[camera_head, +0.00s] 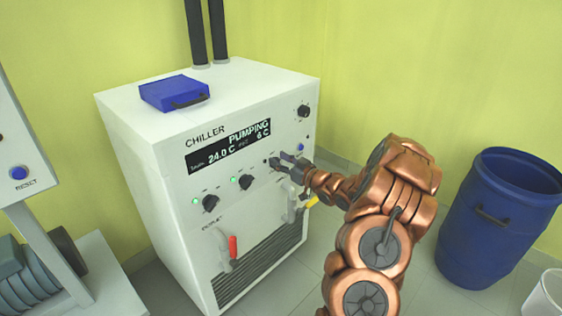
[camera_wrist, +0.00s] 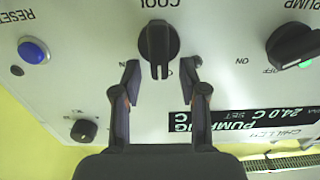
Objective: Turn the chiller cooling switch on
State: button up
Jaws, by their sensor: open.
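The chiller (camera_head: 150,125) is a white cabinet with a dark display (camera_head: 228,146) reading PUMPING, 24.0 C and 6 C. The cooling switch (camera_wrist: 158,42) is a black rotary knob under a cut-off "COOL" label at the top middle of the wrist view, where the panel appears upside down. Its grip bar stands about vertical in that view. My gripper (camera_wrist: 161,72) is open, its fingertips either side of the bar's lower end, with visible gaps. In the head view my gripper (camera_head: 284,163) is at the panel and largely hides this knob.
Two other black knobs (camera_head: 211,203) (camera_head: 246,182) have green lights beside them. The pump knob (camera_wrist: 294,46) is right in the wrist view; a blue reset button (camera_wrist: 33,52) is left. Valve handles, red (camera_head: 233,247) and yellow (camera_head: 312,202), project below. A blue barrel (camera_head: 497,220) stands right.

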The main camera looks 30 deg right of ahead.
jog(key=shift+c, duration=0.2)
jog(key=shift+r, duration=0.1)
grip_shut()
jog(key=shift+r+p, duration=0.1)
jog(key=shift+p, duration=0.3)
jog(key=p, duration=0.1)
jog(key=m+p, duration=0.1)
jog(key=p, duration=0.1)
jog(key=shift+d+r+m, duration=0.1)
jog(key=shift+r+m, duration=0.1)
jog(key=shift+m, duration=0.1)
jog(key=m+p, duration=0.2)
jog(key=p, duration=0.1)
jog(key=m+p, duration=0.1)
jog(key=p, duration=0.2)
jog(key=shift+w+d+m, duration=0.2)
jog(key=shift+d+m, duration=0.2)
jog(key=m+p, duration=0.2)
jog(key=p, duration=0.1)
jog(key=shift+d+f+m, duration=0.2)
jog(key=shift+m, duration=0.1)
jog(key=shift+w+d+f+m+p, duration=0.15)
jog(key=shift+f+m+p, duration=0.1)
jog(key=shift+m+p, duration=0.55)
jog(key=shift+w+d+f+m+p, duration=0.15)
jog(key=shift+m+p, duration=0.35)
jog(key=shift+m, duration=0.6)
jog(key=shift+s, duration=0.1)
